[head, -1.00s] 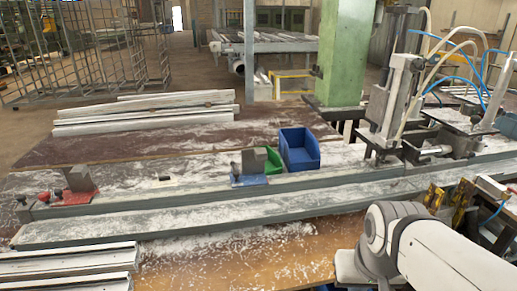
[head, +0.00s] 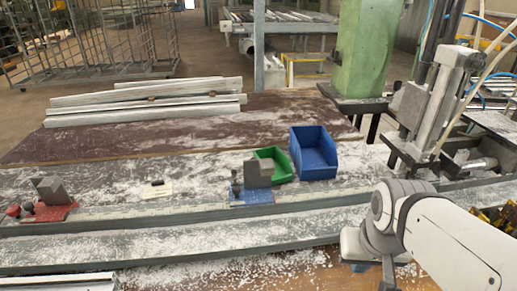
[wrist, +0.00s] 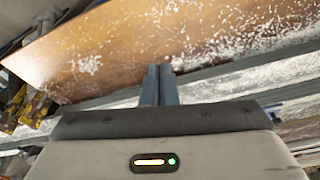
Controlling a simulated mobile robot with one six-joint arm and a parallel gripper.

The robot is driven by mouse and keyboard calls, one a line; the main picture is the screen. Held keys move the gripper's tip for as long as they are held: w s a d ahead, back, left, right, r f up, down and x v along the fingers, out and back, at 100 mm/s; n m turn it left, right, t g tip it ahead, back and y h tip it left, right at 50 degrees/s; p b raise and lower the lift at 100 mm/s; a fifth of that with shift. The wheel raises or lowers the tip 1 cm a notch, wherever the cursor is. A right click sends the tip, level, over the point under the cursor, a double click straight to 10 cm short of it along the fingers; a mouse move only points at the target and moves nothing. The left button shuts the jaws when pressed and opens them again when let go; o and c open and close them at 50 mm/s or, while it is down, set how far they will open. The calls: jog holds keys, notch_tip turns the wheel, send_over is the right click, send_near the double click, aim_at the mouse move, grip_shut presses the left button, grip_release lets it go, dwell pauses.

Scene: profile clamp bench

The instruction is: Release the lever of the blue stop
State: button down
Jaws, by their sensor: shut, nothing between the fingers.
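The blue stop (head: 252,198) sits on the bench rail in the middle of the head view, with a grey block (head: 258,174) on its blue base. A small dark upright part at its left side (head: 235,186) looks like its lever; its exact position is too small to tell. My gripper (head: 388,278) is low at the right of the head view, in front of the rail and well apart from the blue stop. In the wrist view its two fingers (wrist: 159,84) are together and empty, over the brown board. The blue stop is not seen there.
A red stop (head: 50,212) with a red-knobbed part stands at the left. A green bin (head: 275,163) and a blue bin (head: 314,155) stand close behind the blue stop. Profiles (head: 145,102) lie at the back. A clamp machine (head: 430,108) rises at the right.

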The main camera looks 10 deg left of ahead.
jog(key=w+a+r+m+g+y, duration=0.1)
jog(key=w+a+m+y, duration=0.15)
jog(key=w, duration=0.35)
jog(key=w+a+r+m+g+y, duration=0.1)
jog(key=w+a+m, duration=0.15)
jog(key=w, duration=0.35)
jog(key=m+g+y+b, duration=0.2)
jog(key=m+g+y, duration=0.1)
jog(key=m+y, duration=0.6)
send_near(235, 178)
jog(key=w+d+f, duration=0.2)
jog(key=w+f, duration=0.3)
jog(key=f, duration=0.1)
jog(key=shift+a+r, duration=0.1)
jog(key=shift+r, duration=0.15)
jog(key=shift+h, duration=0.25)
jog(key=p+x, duration=0.1)
jog(key=x, duration=0.9)
jog(key=shift+s, duration=0.15)
jog(key=shift+s+a+r+p, duration=0.15)
jog(key=shift+r+p, duration=0.2)
jog(key=shift+r, duration=0.65)
jog(key=shift+s+a+r+p, duration=0.1)
jog(key=shift+r+p, duration=0.25)
jog(key=shift+r, duration=0.65)
